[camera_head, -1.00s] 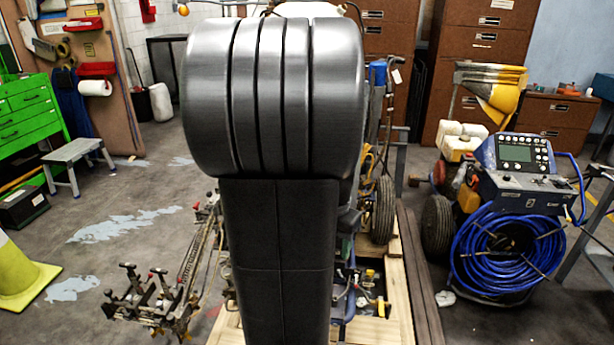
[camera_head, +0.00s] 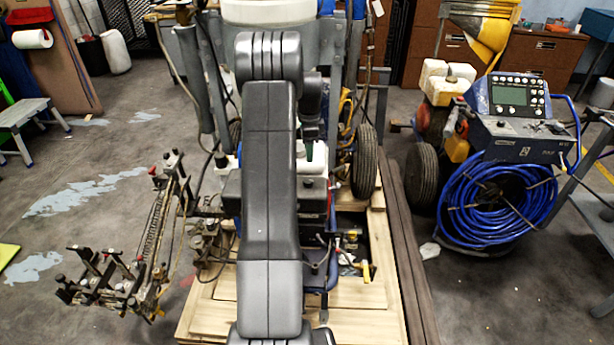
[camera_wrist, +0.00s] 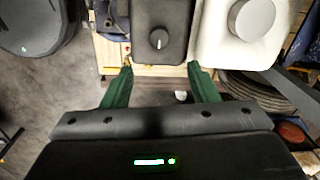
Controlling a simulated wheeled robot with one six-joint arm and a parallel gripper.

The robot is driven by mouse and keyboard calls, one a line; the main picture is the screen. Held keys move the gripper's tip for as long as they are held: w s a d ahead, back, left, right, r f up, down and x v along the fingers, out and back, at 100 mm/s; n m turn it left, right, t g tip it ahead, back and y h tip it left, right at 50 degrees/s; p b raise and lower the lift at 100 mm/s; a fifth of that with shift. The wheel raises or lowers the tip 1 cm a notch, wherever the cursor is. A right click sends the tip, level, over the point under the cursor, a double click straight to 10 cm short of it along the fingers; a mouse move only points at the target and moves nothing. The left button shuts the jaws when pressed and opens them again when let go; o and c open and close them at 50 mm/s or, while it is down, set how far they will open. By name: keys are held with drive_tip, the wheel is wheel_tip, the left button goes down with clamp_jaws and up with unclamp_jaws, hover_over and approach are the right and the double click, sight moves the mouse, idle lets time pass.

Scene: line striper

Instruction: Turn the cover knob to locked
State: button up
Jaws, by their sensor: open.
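The cover knob (camera_wrist: 158,39) is a round dark dial with a short white mark, pointing roughly up-down in the wrist view. It sits on a dark cover (camera_wrist: 143,14) between the fingers' lines, beyond the fingertips. My gripper (camera_wrist: 160,70) is open, its two green fingers apart with nothing between them. The fingertips appear near the cover's near edge; whether they touch it I cannot tell. In the head view a green part of my gripper (camera_head: 309,151) shows beside my arm, which hides the knob.
A white container (camera_wrist: 222,42) with a grey round cap (camera_wrist: 252,18) stands right beside the cover. The striper's wheel (camera_head: 364,162) and wooden pallet (camera_head: 205,309) surround the work area. A blue hose reel (camera_head: 498,205) stands to the right.

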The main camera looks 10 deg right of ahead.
sight(308, 180)
wheel_tip(308, 180, down, 13)
drive_tip(key=shift+w+r+p, duration=0.1)
drive_tip(key=shift+w+p, duration=0.05)
drive_tip(key=shift+p, duration=0.15)
drive_tip(key=c, duration=1)
